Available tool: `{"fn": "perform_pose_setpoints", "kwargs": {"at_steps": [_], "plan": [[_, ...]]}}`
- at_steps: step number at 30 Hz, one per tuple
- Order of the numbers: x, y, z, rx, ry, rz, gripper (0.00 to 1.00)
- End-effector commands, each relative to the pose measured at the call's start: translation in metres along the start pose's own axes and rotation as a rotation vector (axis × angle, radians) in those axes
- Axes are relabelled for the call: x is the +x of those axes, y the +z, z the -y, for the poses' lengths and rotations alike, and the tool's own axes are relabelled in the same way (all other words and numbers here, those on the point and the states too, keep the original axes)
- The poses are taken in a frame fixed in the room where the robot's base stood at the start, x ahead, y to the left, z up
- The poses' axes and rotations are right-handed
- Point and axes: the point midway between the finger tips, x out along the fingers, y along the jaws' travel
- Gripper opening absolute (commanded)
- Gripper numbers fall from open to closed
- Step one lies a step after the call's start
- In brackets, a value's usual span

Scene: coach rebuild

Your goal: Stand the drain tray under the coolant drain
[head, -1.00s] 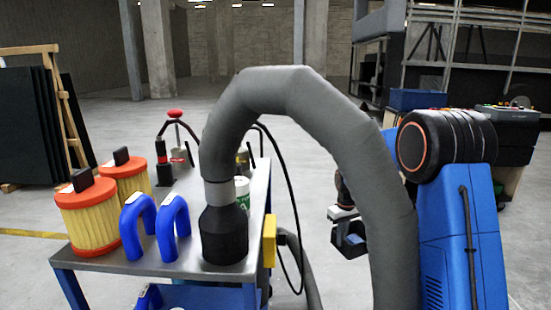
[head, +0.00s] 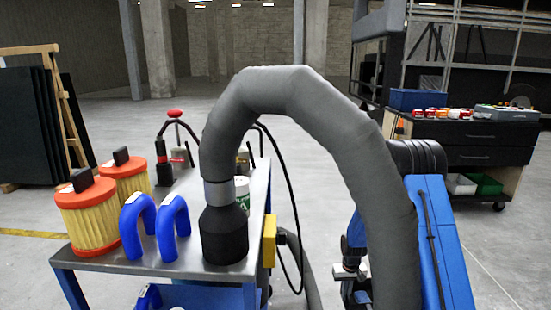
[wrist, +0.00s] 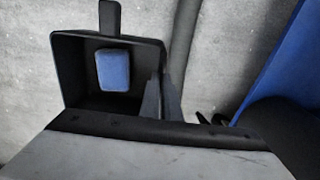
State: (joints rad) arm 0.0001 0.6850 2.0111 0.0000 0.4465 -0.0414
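A dark tray (wrist: 73,97), open at the top, with an upright tab on its far side, shows in the wrist view and looks like the drain tray. A blue block lies in it (wrist: 113,69). My gripper (wrist: 163,97) has its dark fingers on either side of the tray's right wall, close together, and appears shut on it. In the head view my gripper (head: 350,284) is low, right of the cart, and partly hidden by the thick grey hose. Most of the tray is hidden there. I cannot make out the coolant drain.
A cart (head: 255,215) on the left carries orange-and-yellow filters (head: 88,220), blue bent hoses (head: 174,230) and a black hose nozzle (head: 224,235). The grey hose (head: 290,90) arches in front of my arm. A dark drawer cabinet (head: 470,145) stands behind right. Open floor lies between.

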Motion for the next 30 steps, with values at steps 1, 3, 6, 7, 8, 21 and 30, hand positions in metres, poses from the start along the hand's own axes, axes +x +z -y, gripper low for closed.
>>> {"fn": "perform_pose_setpoints", "kwargs": {"at_steps": [1,3,6,7,8,21,30], "plan": [[0.01,0.007,0.0,0.013,0.0,0.002,0.0],[0.018,0.013,0.001,0.028,0.0,0.001,0.0],[0.024,0.017,0.001,0.04,0.0,-0.001,0.0],[0.025,0.018,0.001,0.042,0.0,-0.001,0.0],[0.025,0.018,0.001,0.043,0.0,-0.002,0.0],[0.025,0.018,0.001,0.042,0.0,-0.002,0.0],[0.025,0.018,0.001,0.041,0.0,-0.001,0.0]]}}
